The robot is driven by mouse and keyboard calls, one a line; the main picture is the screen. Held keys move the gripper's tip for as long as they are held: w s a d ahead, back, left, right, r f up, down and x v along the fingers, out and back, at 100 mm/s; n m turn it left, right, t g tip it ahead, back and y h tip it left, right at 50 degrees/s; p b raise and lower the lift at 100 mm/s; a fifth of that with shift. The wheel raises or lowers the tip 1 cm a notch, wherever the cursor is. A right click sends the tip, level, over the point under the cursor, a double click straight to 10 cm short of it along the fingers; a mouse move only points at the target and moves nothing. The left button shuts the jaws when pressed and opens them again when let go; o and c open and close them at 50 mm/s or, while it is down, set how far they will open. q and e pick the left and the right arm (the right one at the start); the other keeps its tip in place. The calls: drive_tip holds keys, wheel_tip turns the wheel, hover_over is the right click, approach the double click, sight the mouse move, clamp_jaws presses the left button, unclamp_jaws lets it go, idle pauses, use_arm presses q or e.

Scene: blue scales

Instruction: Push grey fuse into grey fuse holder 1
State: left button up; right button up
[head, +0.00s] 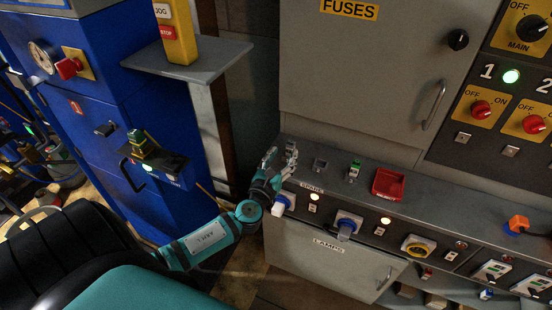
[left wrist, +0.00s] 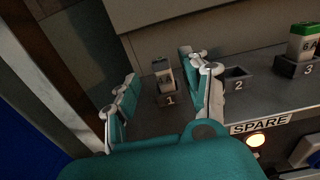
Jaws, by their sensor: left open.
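The grey fuse (left wrist: 163,75) stands upright in grey fuse holder 1 (left wrist: 169,100) on the grey ledge, in the left wrist view. I cannot tell how deep it sits. My left gripper (head: 280,158) is open over the left end of the ledge. In the left wrist view its fingers (left wrist: 163,92) stand apart on either side of the fuse and holder, with visible gaps. In the head view the gripper mostly hides the fuse and holder 1. My right gripper is not in view.
Empty holder 2 (left wrist: 238,80) is right of holder 1. Holder 3 (left wrist: 296,66) bears a green-topped fuse (left wrist: 305,42). A red tray (head: 388,184) lies further right on the ledge. The grey FUSES cabinet (head: 365,70) rises behind; switches and lamps line the front panel below.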

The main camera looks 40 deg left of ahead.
use_arm(q)
drive_tip(key=v, duration=0.6)
drive_tip(key=shift+w, duration=0.1)
idle(0.5)
